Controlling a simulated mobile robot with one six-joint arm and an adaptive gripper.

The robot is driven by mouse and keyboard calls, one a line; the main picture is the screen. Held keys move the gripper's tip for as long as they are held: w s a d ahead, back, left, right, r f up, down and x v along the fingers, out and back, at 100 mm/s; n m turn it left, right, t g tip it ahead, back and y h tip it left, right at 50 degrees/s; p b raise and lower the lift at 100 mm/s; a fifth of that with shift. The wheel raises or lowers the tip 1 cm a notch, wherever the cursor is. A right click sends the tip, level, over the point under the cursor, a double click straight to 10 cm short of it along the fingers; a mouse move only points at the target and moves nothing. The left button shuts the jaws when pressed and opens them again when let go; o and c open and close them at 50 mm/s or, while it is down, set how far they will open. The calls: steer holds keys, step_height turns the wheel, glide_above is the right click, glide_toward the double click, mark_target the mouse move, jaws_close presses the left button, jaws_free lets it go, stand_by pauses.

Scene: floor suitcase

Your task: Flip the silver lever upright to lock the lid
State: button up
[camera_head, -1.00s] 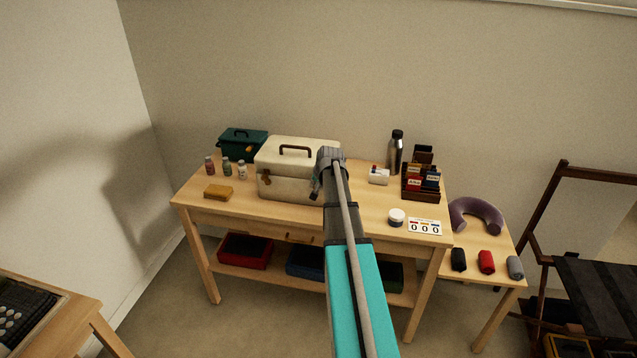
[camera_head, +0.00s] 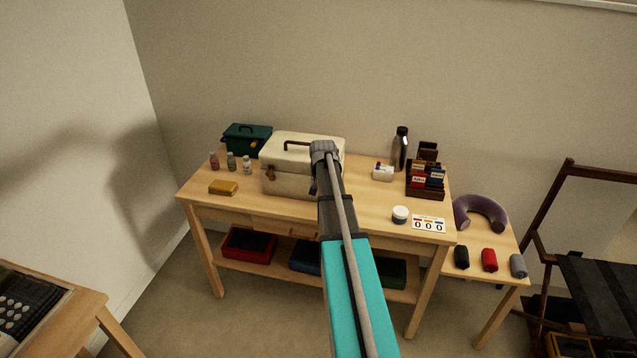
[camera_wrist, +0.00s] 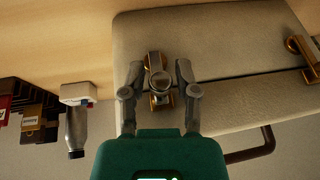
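The cream case (camera_head: 290,180) stands on the wooden table with its lid down and a brown handle on top. In the wrist view its front wall (camera_wrist: 215,28) fills the upper part. The silver lever (camera_wrist: 157,80) sits on a brass latch (camera_wrist: 153,60) at the lid seam. My gripper (camera_wrist: 158,82) is open, with one finger on each side of this latch. I cannot tell whether either finger touches the lever. In the head view my gripper (camera_head: 318,185) is at the case's right front, and my arm hides that latch.
A second brass latch (camera_head: 270,173) is on the case's left front. A green box (camera_head: 245,140) and small bottles stand to the left. A white box (camera_head: 383,173), a steel bottle (camera_head: 400,150), and a dark rack (camera_head: 425,192) stand to the right.

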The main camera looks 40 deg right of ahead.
steer(key=shift+o, duration=0.7)
steer(key=shift+r, duration=0.15)
